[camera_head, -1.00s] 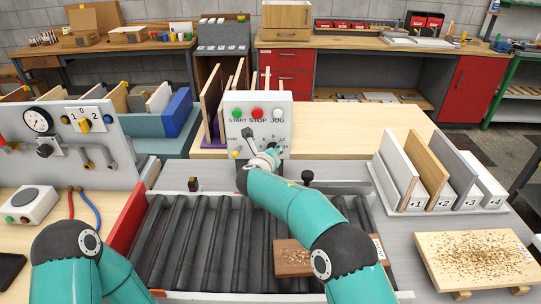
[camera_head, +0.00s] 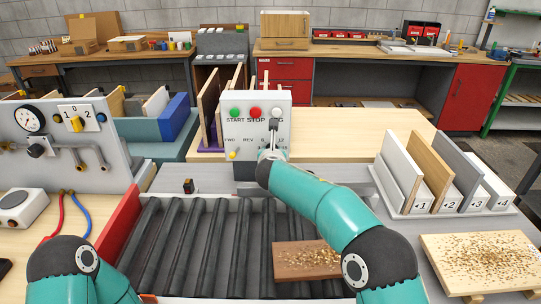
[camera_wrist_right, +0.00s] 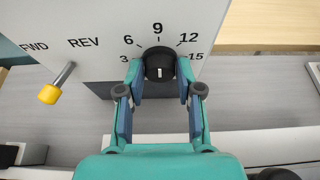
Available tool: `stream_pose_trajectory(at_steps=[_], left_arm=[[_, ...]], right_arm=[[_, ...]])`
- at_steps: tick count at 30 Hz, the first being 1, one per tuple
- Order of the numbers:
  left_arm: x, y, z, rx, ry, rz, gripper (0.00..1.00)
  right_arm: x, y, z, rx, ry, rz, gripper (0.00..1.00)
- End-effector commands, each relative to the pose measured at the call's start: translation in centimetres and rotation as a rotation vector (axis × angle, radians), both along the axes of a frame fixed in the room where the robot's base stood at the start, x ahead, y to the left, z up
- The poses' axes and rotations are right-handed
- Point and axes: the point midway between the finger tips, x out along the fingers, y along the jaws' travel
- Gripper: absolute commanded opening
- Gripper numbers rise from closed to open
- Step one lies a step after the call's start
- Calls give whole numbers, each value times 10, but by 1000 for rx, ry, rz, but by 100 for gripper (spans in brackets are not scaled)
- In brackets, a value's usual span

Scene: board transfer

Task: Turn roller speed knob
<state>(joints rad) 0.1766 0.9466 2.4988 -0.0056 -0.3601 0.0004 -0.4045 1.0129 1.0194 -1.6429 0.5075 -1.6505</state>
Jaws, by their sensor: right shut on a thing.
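The white control panel (camera_head: 245,168) stands at the far end of the roller conveyor, with START, STOP and JOG buttons on top. In the right wrist view the black roller speed knob (camera_wrist_right: 159,62) sits on the panel face among the numbers 3, 6, 9, 12 and 15. A white mark shows on its face, close to vertical. My right gripper (camera_wrist_right: 160,78) has one finger on each side of the knob and is shut on it. It also shows in the head view (camera_head: 270,141), where it hides the knob. My left gripper is out of view; only its arm shows.
A yellow-tipped lever (camera_wrist_right: 49,94) by FWD and REV is left of the knob. A brown board with chips (camera_head: 303,260) lies on the rollers (camera_head: 190,240) below my right arm. A slotted rack of boards (camera_head: 432,205) stands right; a gauge panel (camera_head: 60,160) stands left.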

Motion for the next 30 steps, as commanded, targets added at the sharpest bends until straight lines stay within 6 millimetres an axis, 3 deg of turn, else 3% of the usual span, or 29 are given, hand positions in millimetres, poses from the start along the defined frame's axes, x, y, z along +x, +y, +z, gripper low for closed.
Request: stream_pose_trajectory(at_steps=[9, 10, 14, 30], left_arm=[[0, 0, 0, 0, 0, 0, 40], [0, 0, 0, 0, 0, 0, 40], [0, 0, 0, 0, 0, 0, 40], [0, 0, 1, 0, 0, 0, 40]], right_arm=[[-1, 1, -6, 0, 10, 0, 1], [-1, 1, -6, 0, 10, 0, 37], [-1, 1, -5, 0, 8, 0, 59], [-10, 1, 4, -1, 3, 2, 60]])
